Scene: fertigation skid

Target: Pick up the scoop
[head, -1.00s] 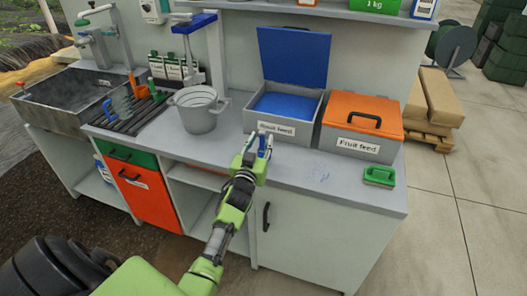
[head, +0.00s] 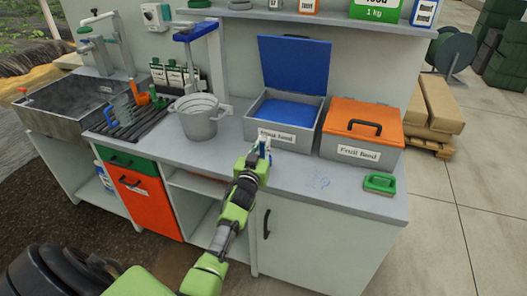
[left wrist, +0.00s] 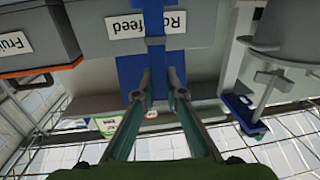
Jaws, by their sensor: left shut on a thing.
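The blue scoop shows as a narrow blue strip (left wrist: 155,42) in the left wrist view, crossing in front of the "Root feed" label. In the head view only a small bit of blue shows at the fingers. My left gripper (head: 262,150) is at the front of the open Root feed bin (head: 285,138), above the counter's front edge. In the left wrist view the left gripper (left wrist: 160,78) has its fingers on either side of the strip, shut on it. The scoop's bowl cannot be made out. My right gripper is out of view.
A grey bucket (head: 198,120) stands left of the gripper, beside a rack (head: 130,125) with orange and blue tools. A shelf (head: 300,17) runs above.

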